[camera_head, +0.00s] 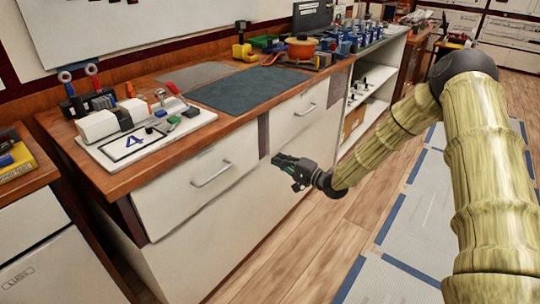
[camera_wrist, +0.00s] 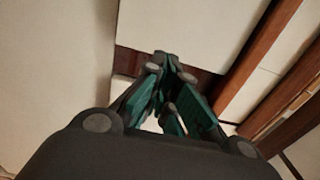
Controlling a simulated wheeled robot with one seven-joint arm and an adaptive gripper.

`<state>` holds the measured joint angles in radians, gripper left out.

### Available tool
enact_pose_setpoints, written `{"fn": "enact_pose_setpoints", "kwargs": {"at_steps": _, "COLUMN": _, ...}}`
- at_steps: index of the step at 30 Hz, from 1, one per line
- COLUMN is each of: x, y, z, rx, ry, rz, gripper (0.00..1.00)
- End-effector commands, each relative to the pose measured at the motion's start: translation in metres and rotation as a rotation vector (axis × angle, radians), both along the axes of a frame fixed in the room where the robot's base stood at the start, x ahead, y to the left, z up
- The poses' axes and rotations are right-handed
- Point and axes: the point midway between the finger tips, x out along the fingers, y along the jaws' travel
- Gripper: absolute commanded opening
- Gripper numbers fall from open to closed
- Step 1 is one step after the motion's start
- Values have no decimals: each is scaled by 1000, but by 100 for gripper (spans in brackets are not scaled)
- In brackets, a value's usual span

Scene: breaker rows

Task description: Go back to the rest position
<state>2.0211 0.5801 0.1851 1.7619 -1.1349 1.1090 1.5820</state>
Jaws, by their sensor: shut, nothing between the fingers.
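My gripper (camera_head: 278,160) is held in the air in front of the workbench, near the white drawer fronts, with nothing in it. Its dark fingers with green pads also show in the wrist view (camera_wrist: 166,62), with the tips together. My arm reaches in from the right of the head view. The workbench (camera_head: 130,178) has a wooden top and white drawers. A white board marked 4 (camera_head: 150,152) lies on its near left end, with white blocks (camera_head: 97,126) and small switch-like parts on it.
A dark mat (camera_head: 248,88) lies mid-bench. An orange pot (camera_head: 300,48) and several blue items (camera_head: 345,42) stand farther back. Drawer handles (camera_head: 212,175) stick out from the front. Open shelves (camera_head: 372,90) are beyond. The wooden floor (camera_head: 300,245) in front of the bench is clear.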

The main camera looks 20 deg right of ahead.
Motion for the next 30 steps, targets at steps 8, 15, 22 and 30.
{"fn": "enact_pose_setpoints", "kwargs": {"at_steps": 8, "x": -34, "y": -23, "z": 0, "rx": 0, "ry": 0, "rz": 2, "gripper": 0}}
{"fn": "enact_pose_setpoints", "kwargs": {"at_steps": 15, "x": -47, "y": -32, "z": 0, "rx": -1, "ry": 1, "rz": 3, "gripper": 0}}
{"fn": "enact_pose_setpoints", "kwargs": {"at_steps": 22, "x": -57, "y": -21, "z": -20, "rx": -48, "ry": 30, "rz": -7, "gripper": 0}}
{"fn": "enact_pose_setpoints", "kwargs": {"at_steps": 30, "x": -129, "y": 33, "z": -127, "rx": -361, "ry": 196, "rz": -16, "gripper": 0}}
